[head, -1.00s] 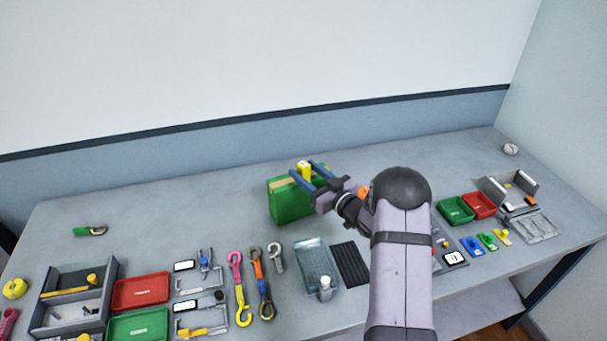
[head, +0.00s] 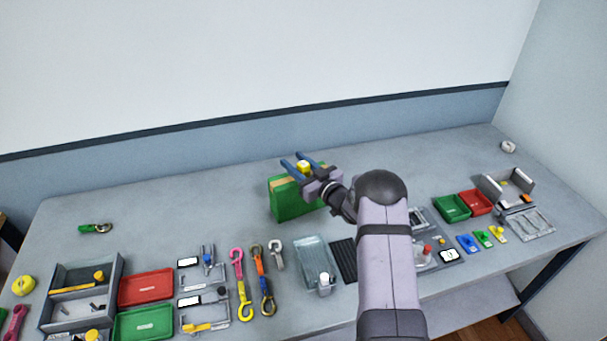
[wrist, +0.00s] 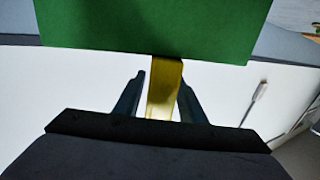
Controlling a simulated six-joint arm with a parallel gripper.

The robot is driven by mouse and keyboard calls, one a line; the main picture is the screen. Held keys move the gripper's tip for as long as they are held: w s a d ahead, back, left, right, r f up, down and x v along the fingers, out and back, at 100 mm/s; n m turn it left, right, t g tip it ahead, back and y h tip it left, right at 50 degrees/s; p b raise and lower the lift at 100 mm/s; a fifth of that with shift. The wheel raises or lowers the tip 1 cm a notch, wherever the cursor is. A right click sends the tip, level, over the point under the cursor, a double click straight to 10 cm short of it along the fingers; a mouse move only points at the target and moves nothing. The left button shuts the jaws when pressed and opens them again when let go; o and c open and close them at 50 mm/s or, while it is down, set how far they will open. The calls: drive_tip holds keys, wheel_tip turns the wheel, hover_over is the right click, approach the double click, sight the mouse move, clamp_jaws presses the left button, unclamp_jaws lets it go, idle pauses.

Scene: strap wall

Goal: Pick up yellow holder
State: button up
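The yellow holder (head: 304,167) stands at the top of the green box (head: 294,203) in the head view. In the wrist view the yellow holder (wrist: 164,88) juts from the edge of the green box (wrist: 150,28) into the space between my fingers. My gripper (head: 294,162) has its two blue fingers apart, on either side of the holder. In the wrist view my gripper (wrist: 161,85) shows a gap between the left finger and the holder; the right finger is very close to it, and contact cannot be told. The holder's lower end is hidden.
A clear tray (head: 315,262) and a black ribbed mat (head: 344,261) lie in front of the green box. Hooked straps (head: 240,283), red (head: 146,288) and green trays lie to the left. Small bins (head: 452,207) stand at right. The bench left of the box is mostly clear.

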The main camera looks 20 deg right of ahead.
clamp_jaws()
drive_tip(key=shift+r, duration=0.2)
wheel_tip(320, 180, up, 10)
drive_tip(key=b, duration=0.4)
drive_tip(key=shift+f, duration=0.2)
